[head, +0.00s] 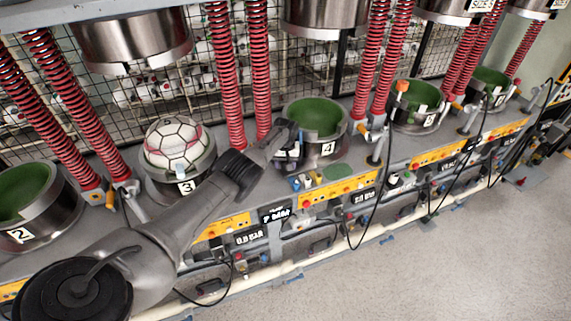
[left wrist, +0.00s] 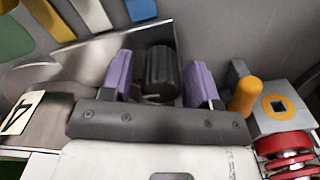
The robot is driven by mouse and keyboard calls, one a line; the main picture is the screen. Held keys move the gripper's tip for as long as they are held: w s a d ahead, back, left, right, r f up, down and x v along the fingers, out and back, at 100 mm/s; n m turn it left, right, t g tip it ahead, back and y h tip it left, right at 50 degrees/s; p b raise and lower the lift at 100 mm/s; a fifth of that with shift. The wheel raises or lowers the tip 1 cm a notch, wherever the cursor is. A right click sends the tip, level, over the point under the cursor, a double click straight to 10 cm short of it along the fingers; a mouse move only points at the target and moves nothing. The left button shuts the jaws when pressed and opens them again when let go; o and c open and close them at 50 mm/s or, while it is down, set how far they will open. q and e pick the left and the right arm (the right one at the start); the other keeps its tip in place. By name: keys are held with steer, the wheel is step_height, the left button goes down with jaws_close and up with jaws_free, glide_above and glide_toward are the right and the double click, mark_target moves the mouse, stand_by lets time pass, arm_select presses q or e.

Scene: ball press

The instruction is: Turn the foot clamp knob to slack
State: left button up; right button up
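A black ribbed knob (left wrist: 160,72) stands between the two purple fingertips of my left gripper (left wrist: 159,80) in the left wrist view. A narrow gap shows on each side of the knob, so the fingers are open around it. In the head view the left gripper (head: 289,148) is at the left side of green-lined mould 4 (head: 318,118), and the knob is hidden there. I cannot tell from its look whether the knob is slack or tight. My right gripper is in neither view.
An orange-capped lever (left wrist: 245,97) and a red spring (left wrist: 288,150) are close on the right in the left wrist view. A patterned ball (head: 173,142) sits in mould 3. Yellow control panels (head: 340,190) and hanging black cables line the bench front.

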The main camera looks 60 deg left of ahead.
arm_select(q)
steer(key=shift+r+p, duration=0.45)
step_height(320, 180, up, 6)
steer(key=p, duration=0.4)
steer(key=shift+f, duration=0.15)
steer(key=shift+r+p, duration=0.95)
steer(key=shift+r, duration=2.6)
